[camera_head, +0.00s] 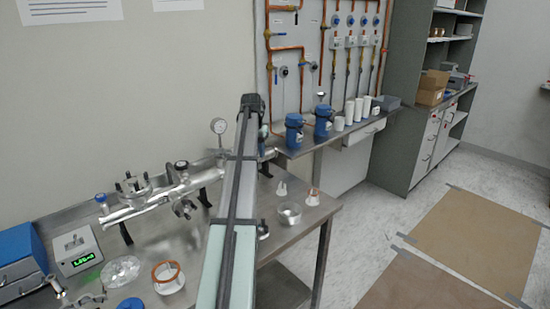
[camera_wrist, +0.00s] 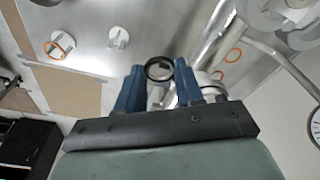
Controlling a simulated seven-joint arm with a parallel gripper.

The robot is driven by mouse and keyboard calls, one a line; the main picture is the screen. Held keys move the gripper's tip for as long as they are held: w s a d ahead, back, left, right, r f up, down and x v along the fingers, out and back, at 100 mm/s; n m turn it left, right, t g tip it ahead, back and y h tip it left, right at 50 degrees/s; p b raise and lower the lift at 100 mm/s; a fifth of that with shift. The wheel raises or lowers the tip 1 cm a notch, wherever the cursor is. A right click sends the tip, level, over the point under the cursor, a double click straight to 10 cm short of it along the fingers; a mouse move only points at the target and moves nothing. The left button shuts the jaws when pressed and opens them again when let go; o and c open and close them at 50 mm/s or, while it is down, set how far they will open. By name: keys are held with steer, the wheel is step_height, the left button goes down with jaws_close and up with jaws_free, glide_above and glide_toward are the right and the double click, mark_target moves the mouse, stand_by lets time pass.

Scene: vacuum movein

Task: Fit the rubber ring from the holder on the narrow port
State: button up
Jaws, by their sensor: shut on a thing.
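My gripper (camera_wrist: 160,90) has blue fingers shut on a dark rubber ring (camera_wrist: 159,69), which sits between the fingertips in the wrist view. A silver metal port or flange (camera_wrist: 209,86) shows just behind the right finger; I cannot tell whether the ring touches it. The silver vacuum manifold (camera_head: 150,203) lies along the bench in the head view, and part of its tube (camera_wrist: 212,40) shows in the wrist view. A white ring holder (camera_wrist: 118,38) stands on the bench with no ring visible on it.
A second white holder (camera_head: 313,197) has an orange ring at it. A gauge (camera_head: 218,126) rises above the manifold. Another orange ring (camera_head: 166,271) lies on a white dish at the front left.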

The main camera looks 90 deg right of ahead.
step_height(320, 180, up, 5)
steer(key=n, duration=0.2)
glide_above(220, 159)
steer(key=s+d, duration=0.1)
steer(key=s, duration=0.2)
steer(key=shift+w+a+r+n+t, duration=0.1)
steer(key=shift+w+a+r+n, duration=0.15)
steer(key=shift+w+r+n, duration=0.25)
steer(key=shift+w+a+r+n+t, duration=0.1)
steer(key=shift+w+a+r+n, duration=0.2)
steer(key=shift+w, duration=0.35)
steer(key=shift+w+a+r+n+t, duration=0.1)
steer(key=shift+w+a+r+n, duration=0.1)
steer(key=shift+w+r+n, duration=0.25)
steer(key=shift+w+f, duration=0.1)
steer(key=shift+f, duration=0.1)
steer(key=shift+f, duration=3.05)
steer(key=shift+f, duration=0.45)
steer(key=o, duration=1)
steer(key=shift+r, duration=0.1)
